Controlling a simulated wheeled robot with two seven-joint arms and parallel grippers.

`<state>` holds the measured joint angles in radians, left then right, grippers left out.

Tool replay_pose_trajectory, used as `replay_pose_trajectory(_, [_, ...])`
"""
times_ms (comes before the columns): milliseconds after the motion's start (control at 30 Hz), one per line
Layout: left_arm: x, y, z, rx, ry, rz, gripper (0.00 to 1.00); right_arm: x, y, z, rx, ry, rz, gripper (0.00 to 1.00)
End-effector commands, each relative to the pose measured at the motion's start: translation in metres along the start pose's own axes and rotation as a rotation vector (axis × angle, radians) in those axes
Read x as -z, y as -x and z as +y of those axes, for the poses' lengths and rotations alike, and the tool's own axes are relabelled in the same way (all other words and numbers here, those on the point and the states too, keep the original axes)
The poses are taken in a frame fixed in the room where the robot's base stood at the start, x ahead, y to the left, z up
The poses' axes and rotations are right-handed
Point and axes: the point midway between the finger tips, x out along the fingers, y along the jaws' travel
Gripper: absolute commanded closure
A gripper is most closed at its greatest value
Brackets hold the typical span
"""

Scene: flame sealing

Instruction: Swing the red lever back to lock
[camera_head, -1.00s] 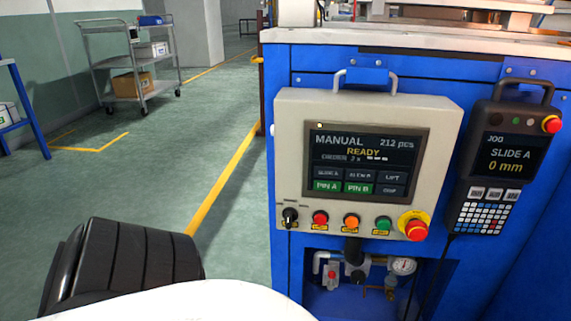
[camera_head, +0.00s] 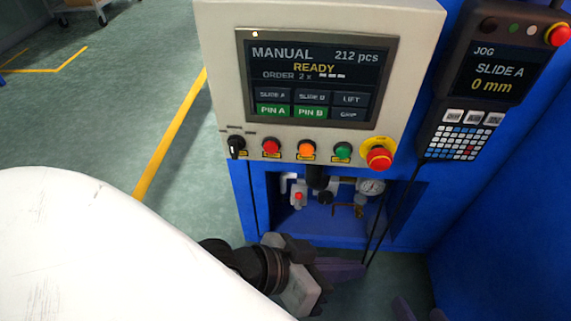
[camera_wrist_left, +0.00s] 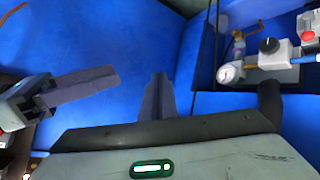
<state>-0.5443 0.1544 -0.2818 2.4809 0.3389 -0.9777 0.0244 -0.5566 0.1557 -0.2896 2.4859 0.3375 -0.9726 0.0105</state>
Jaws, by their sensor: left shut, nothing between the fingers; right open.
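A small red part (camera_head: 298,196) sits on a pale block in the valve recess below the control panel; it looks like the lever's red piece, but its position is too small to tell. It also shows at the right edge of the left wrist view (camera_wrist_left: 308,36). My left gripper (camera_head: 352,270) is shut and empty, below and to the right of the red part, apart from it. Its fingers (camera_wrist_left: 158,92) point at the blue cabinet in the left wrist view. My right gripper (camera_head: 420,312) shows only fingertips at the bottom edge, open.
A pressure gauge (camera_head: 371,187), a black knob (camera_head: 325,198) and a brass handle (camera_head: 350,209) crowd the recess. A black cable (camera_head: 383,225) hangs at its right. The control panel (camera_head: 220,60) overhangs it. Green floor (camera_head: 185,175) is free at the left.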

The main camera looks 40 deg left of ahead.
Motion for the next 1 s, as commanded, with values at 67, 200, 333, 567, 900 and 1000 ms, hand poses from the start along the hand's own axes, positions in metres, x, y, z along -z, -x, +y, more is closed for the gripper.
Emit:
replay_pose_trajectory(67, [0.008, 0.001, -0.020, 0.062, 0.050, -0.018, 1.00, 0.007, 0.009, 0.003, -0.032, -0.005, -0.012, 0.48])
replay_pose_trajectory(200, [0.013, 0.000, -0.099, 0.260, 0.260, -0.042, 1.00, 0.009, 0.024, 0.020, -0.125, -0.016, -0.032, 0.48])
replay_pose_trajectory(333, [0.006, 0.010, -0.181, 0.452, 0.516, -0.012, 1.00, 0.004, 0.038, 0.035, -0.204, -0.016, -0.030, 0.48])
replay_pose_trajectory(567, [-0.023, 0.035, -0.263, 0.649, 0.823, 0.051, 1.00, -0.011, 0.056, 0.049, -0.282, 0.008, -0.029, 0.48])
replay_pose_trajectory(900, [-0.033, 0.037, -0.276, 0.678, 0.874, 0.065, 1.00, -0.017, 0.056, 0.053, -0.292, 0.014, -0.026, 0.48])
replay_pose_trajectory(1000, [-0.034, 0.036, -0.276, 0.677, 0.873, 0.064, 1.00, -0.017, 0.056, 0.053, -0.292, 0.014, -0.027, 0.48])
